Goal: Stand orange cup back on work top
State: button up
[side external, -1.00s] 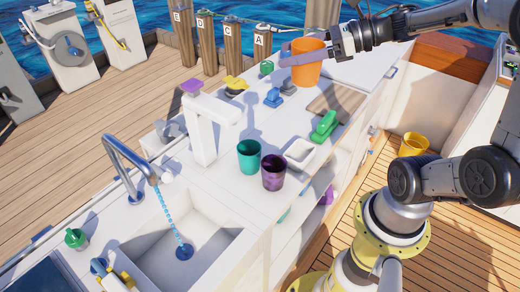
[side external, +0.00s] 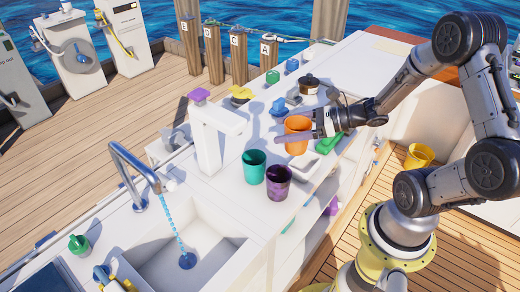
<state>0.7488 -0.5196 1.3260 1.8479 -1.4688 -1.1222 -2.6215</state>
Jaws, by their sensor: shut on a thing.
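The orange cup (side external: 298,142) is upright over the white work top (side external: 232,190), behind the teal and purple cups. My gripper (side external: 299,134) is shut on the orange cup, its fingers across the cup's side. The arm reaches in from the right. The cup's base is low, close to the work top. I cannot tell whether it touches the surface.
A teal cup (side external: 253,167) and a purple cup (side external: 278,182) stand just in front. A white dish (side external: 305,170) and a green object (side external: 328,144) lie close by. The white column (side external: 210,140) and sink (side external: 195,255) are to the left. A dark pot (side external: 309,85) stands behind.

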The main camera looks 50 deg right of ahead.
jog(key=shift+w+d+f, duration=0.3)
jog(key=shift+w+f, duration=1.65)
jog(key=shift+f, duration=0.05)
jog(key=shift+w+d+f, duration=0.25)
jog(key=shift+w+f, duration=1.65)
jog(key=shift+f, duration=0.05)
jog(key=shift+w+d+f, duration=0.3)
jog(key=shift+w+f, duration=1.65)
jog(key=shift+f, duration=0.05)
jog(key=shift+f, duration=0.15)
jog(key=o, duration=1.1)
